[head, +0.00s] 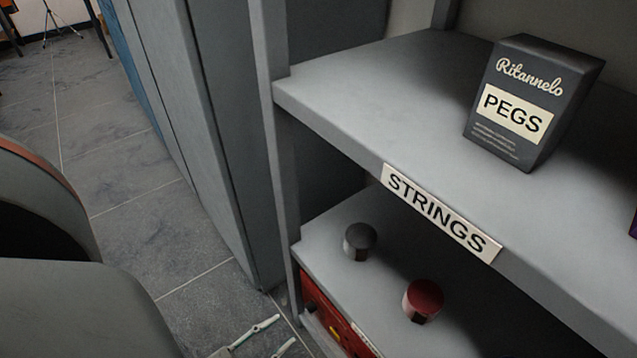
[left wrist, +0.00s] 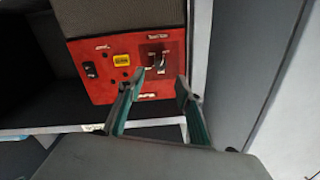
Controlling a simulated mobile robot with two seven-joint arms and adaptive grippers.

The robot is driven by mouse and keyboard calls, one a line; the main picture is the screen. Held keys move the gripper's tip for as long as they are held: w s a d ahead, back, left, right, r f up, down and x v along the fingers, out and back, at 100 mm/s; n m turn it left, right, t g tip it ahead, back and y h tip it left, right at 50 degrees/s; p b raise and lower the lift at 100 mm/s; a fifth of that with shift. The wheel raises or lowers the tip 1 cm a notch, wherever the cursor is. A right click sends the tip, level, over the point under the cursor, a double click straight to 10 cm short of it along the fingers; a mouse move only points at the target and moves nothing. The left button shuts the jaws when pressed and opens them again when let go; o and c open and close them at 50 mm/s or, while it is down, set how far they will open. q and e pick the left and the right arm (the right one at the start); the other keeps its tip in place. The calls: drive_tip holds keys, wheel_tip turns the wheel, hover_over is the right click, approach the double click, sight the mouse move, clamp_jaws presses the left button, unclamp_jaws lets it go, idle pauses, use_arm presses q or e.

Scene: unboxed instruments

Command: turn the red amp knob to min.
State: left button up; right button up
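The red amp panel (left wrist: 105,70) is in the left wrist view, below a grey-brown grille. It carries a dark knob or lever (left wrist: 157,62) with a pale label above it, a yellow display (left wrist: 122,60) and a black switch (left wrist: 89,69). I cannot read the knob's marks. My left gripper (left wrist: 160,82) is open and empty, with its fingertips in front of the panel just below the dark knob; contact cannot be told. In the head view, a strip of the red amp (head: 322,312) shows at the bottom, and my left gripper (head: 283,332) shows open beside it. My right gripper is not in view.
A grey shelf (head: 350,85) labelled STRINGS holds a PEGS box (head: 530,100). On the surface below stand a dark cylinder (head: 360,240) and a red cylinder (head: 423,300). A tall grey panel (head: 215,130) stands left of the shelves.

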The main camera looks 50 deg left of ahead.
sight(311, 308)
use_arm(q)
drive_tip(key=w, duration=0.8)
drive_tip(key=shift+d+b, duration=0.15)
drive_tip(key=shift+b, duration=0.25)
clamp_jaws()
